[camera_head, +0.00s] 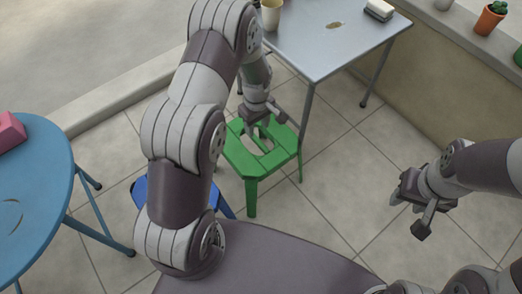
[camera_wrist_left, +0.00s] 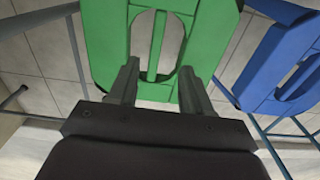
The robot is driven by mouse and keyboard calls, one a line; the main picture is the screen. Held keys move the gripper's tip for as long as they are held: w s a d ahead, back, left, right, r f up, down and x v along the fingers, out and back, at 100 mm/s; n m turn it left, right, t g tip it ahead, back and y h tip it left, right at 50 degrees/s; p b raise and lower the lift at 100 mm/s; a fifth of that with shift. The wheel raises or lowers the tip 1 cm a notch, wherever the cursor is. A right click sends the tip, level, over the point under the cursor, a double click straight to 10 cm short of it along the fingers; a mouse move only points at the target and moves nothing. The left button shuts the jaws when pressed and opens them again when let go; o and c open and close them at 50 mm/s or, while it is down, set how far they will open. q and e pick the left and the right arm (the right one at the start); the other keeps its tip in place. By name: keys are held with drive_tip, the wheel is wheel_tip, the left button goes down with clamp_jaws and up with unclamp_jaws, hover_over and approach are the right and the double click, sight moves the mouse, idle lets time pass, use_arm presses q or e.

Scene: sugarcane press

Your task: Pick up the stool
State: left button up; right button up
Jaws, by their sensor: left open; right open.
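A green stool (camera_head: 258,160) stands on the tiled floor in the middle of the head view, its seat slotted with a bar across the opening. The green stool also fills the top of the left wrist view (camera_wrist_left: 105,50). My left gripper (camera_head: 262,124) is over the far part of the seat. In the left wrist view its two fingers (camera_wrist_left: 158,85) are apart, on either side of the seat's middle bar; I cannot tell whether they touch it. My right gripper (camera_head: 412,205) is open and empty, off to the right over the floor.
A blue stool (camera_head: 140,192) stands left of the green one, partly hidden by my left arm. It also shows in the left wrist view (camera_wrist_left: 268,75). A grey table (camera_head: 325,45) is behind, a round blue table (camera_head: 40,190) at left. Floor at right is clear.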

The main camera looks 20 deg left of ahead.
sight(257, 145)
use_arm(q)
drive_tip(key=f+b, duration=0.3)
drive_tip(key=f, duration=0.1)
drive_tip(key=f+b, duration=0.3)
drive_tip(key=f, duration=0.2)
drive_tip(key=w+f+b, duration=0.1)
drive_tip(key=f+b, duration=0.2)
drive_tip(key=f, duration=0.1)
drive_tip(key=shift+w+a+f, duration=0.1)
drive_tip(key=shift+a+f, duration=0.2)
drive_tip(key=shift+r, duration=0.25)
drive_tip(key=shift+c, duration=0.3)
clamp_jaws()
